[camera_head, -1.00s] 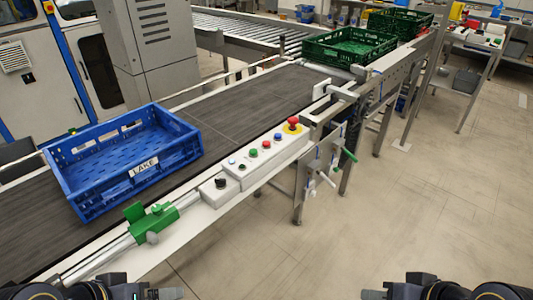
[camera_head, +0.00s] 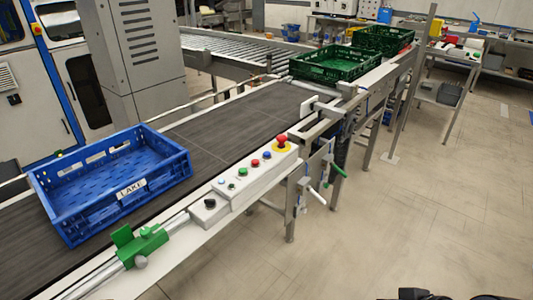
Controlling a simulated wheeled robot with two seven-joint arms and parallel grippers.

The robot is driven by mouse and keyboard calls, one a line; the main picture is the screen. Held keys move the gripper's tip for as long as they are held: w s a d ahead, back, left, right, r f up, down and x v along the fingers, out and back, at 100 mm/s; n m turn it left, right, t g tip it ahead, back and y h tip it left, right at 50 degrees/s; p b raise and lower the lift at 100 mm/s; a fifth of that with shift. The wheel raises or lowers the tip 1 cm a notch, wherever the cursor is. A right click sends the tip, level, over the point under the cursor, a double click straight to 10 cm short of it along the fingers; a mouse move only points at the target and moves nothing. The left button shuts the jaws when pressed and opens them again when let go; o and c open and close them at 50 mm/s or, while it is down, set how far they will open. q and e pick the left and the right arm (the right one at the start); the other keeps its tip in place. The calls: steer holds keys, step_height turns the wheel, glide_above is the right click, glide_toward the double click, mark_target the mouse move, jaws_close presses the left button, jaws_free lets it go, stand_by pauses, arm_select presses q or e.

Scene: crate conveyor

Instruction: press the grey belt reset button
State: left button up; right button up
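The control box (camera_head: 250,177) is a pale sloped panel on the near rail of the belt. It carries a row of small buttons: green (camera_head: 243,171), red (camera_head: 255,162), blue (camera_head: 267,155). A small pale button (camera_head: 221,181) and a small dark one (camera_head: 231,185) sit at its left end. I cannot tell which one is grey. A red mushroom button (camera_head: 282,142) on a yellow base is at the right end. Part of my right gripper (camera_head: 412,294) shows at the bottom edge, far from the box; its fingers are mostly cut off. My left gripper is out of view.
A blue crate (camera_head: 130,189) labelled LAKE stands on the dark belt (camera_head: 220,128). A black knob (camera_head: 210,203) and a green clamp (camera_head: 140,244) are on the near rail. Green crates (camera_head: 335,64) stand farther back. The floor at right is clear.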

jaws_close()
stand_by(0.7)
stand_by(0.6)
